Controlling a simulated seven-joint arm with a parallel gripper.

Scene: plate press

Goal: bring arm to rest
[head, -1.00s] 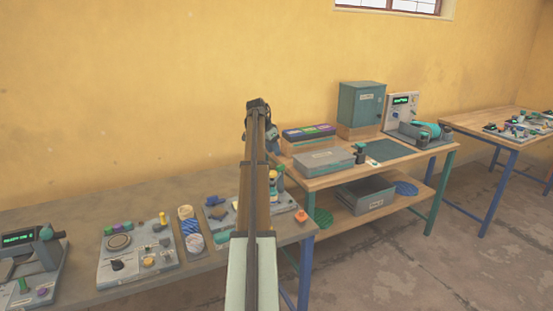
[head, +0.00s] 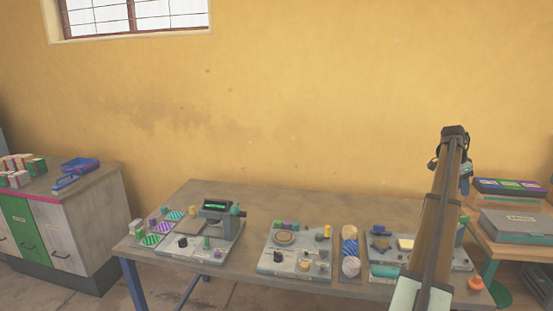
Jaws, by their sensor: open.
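My arm rises from the lower right of the head view and bends at its top, in front of the right part of the long workbench. My gripper (head: 465,185) hangs just behind and to the right of the arm link, over the right end of the bench. It is small and partly hidden by the arm. Its jaws are open and I see nothing held in them.
The grey workbench (head: 265,205) bears a station with a display (head: 215,207), a panel with a round plate (head: 295,250), a tray of round pieces (head: 350,252) and a right-hand station (head: 385,257). A cabinet (head: 85,215) stands left. A grey case (head: 515,223) lies right.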

